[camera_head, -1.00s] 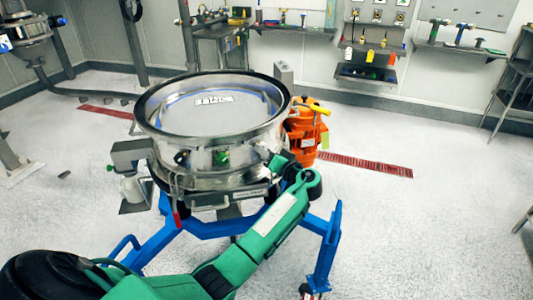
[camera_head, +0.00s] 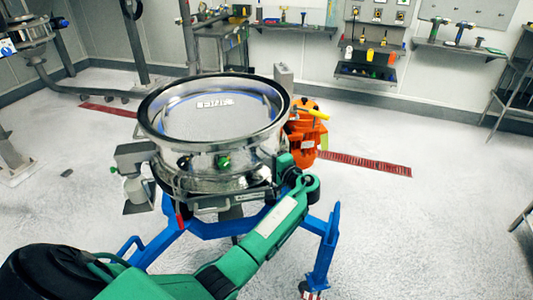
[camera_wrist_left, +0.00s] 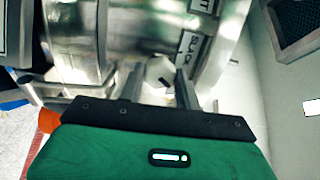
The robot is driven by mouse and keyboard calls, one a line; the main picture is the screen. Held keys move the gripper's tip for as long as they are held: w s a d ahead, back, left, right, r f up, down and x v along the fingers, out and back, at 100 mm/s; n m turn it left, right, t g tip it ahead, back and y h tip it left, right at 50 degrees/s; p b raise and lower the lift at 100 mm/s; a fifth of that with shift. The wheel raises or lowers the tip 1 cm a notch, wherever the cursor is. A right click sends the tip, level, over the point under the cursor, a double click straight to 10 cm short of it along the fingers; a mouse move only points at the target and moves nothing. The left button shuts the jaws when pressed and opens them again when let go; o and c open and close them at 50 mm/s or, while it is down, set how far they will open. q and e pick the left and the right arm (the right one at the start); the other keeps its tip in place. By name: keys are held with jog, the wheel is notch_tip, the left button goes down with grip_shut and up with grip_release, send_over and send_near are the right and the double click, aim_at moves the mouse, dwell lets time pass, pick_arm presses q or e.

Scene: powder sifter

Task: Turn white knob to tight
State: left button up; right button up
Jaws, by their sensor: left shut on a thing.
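The white knob (camera_wrist_left: 158,74) shows in the left wrist view, between the two grey fingers of my left gripper (camera_wrist_left: 160,88). The gripper is shut on it. The knob sits beside the shiny metal side of the sifter (camera_wrist_left: 125,30). A label (camera_wrist_left: 188,50) that seems to read SLACK is just above and right of the knob, and another label, cut off by the top edge, ends in T. In the head view the round steel sifter (camera_head: 215,175) stands in the middle, and my left gripper (camera_head: 284,162) is at its right side. The knob is hidden there. My right gripper is not visible.
A blue frame (camera_head: 325,245) carries the sifter. The floor to the right is open.

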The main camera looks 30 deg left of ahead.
pick_arm(q)
jog(key=shift+m+p, duration=0.55)
jog(key=shift+m, duration=0.45)
jog(key=o, duration=1)
jog(key=shift+c, duration=0.2)
jog(key=b+v, duration=0.3)
jog(key=v, duration=1.1)
jog(key=shift+b, duration=0.35)
